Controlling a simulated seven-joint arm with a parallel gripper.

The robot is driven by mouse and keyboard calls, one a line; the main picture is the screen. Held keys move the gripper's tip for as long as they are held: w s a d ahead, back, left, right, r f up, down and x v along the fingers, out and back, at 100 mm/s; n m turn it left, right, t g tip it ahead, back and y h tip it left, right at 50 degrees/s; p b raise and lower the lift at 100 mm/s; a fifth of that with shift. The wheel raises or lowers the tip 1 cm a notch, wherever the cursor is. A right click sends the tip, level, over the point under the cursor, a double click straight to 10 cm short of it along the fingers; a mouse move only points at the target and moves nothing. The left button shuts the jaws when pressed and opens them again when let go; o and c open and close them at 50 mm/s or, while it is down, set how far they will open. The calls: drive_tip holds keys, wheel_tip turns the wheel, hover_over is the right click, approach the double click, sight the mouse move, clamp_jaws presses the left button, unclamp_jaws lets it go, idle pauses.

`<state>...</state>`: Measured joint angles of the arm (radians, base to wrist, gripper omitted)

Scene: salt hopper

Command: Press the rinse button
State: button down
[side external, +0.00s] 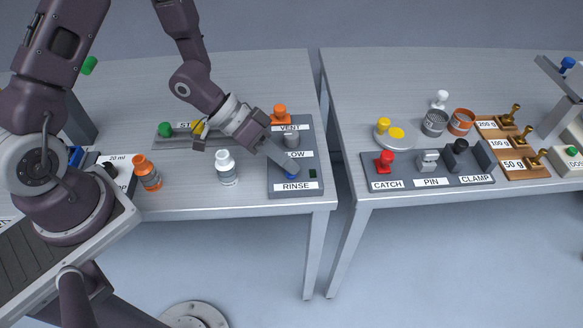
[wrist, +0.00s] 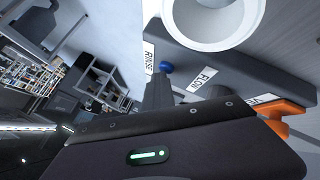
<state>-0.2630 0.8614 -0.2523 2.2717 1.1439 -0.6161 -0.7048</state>
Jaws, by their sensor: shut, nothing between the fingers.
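The blue rinse button (side external: 291,176) is on the dark control panel (side external: 277,189), just behind the RINSE label (side external: 296,186). In the wrist view the button (wrist: 166,67) shows beside the RINSE label (wrist: 149,57), just beyond my fingertips. My gripper (side external: 291,170) is shut and empty. It slants down to the right, with its tips right at the button and hiding part of it. I cannot tell whether they touch it or whether it is pressed down. My shut fingers also show in the wrist view (wrist: 159,82).
A white-capped bottle (side external: 226,168) stands left of the panel. The orange VENT knob (side external: 280,113) and grey FLOW knob (side external: 291,139) are behind the button. An orange bottle (side external: 147,173) stands further left. A gap separates this table from the right table (side external: 400,85).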

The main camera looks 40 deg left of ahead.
sight(286, 171)
drive_tip(key=shift+r, duration=3.4)
